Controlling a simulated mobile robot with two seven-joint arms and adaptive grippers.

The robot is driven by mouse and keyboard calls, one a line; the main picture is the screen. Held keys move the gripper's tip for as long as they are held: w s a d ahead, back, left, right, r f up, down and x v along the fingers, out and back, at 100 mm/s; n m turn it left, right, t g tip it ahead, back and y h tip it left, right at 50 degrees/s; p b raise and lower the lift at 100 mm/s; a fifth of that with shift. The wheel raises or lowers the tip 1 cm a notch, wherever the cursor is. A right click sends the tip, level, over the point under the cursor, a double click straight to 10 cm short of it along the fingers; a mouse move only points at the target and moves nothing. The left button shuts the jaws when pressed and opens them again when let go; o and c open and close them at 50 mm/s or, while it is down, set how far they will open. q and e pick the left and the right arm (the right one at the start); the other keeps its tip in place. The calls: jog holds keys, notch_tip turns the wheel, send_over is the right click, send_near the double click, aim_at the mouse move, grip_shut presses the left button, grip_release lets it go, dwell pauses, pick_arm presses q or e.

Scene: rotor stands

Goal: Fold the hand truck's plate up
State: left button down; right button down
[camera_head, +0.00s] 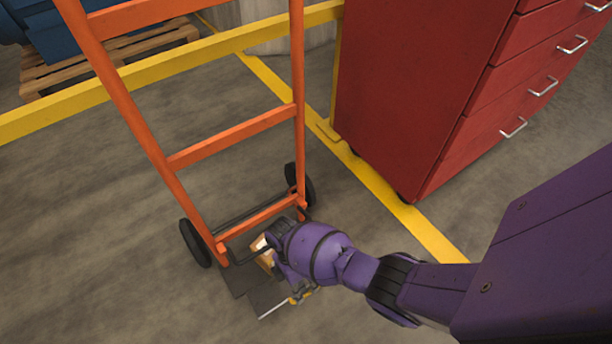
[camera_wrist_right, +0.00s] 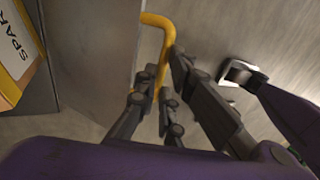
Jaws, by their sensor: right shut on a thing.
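The orange hand truck (camera_head: 228,137) stands upright on two black wheels. Its grey plate (camera_head: 264,299) extends forward from the foot of the frame, low by the floor; I cannot tell whether it is slightly raised. The plate also shows in the right wrist view (camera_wrist_right: 95,55). A yellow handle (camera_wrist_right: 158,22) sits at the plate's edge. My right gripper (camera_head: 301,290) is shut on this handle, with its dark fingers around the bar in the wrist view (camera_wrist_right: 160,98). My forearm and wrist hide part of the plate. My left gripper is out of view.
A box with a white label (camera_wrist_right: 14,55) is beside the plate; it shows partly in the head view (camera_head: 264,252). A red drawer cabinet (camera_head: 405,95) stands behind right. A yellow rail (camera_head: 150,75) runs behind the truck. The floor at left is clear.

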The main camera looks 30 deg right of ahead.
jog(key=shift+w+d, duration=0.1)
jog(key=shift+w, duration=0.75)
jog(key=c, duration=1.9)
grip_release()
jog(key=shift+s, duration=0.1)
jog(key=shift+s+f, duration=0.1)
jog(key=shift+s, duration=0.1)
jog(key=v, duration=1.2)
jog(key=shift+s, duration=0.15)
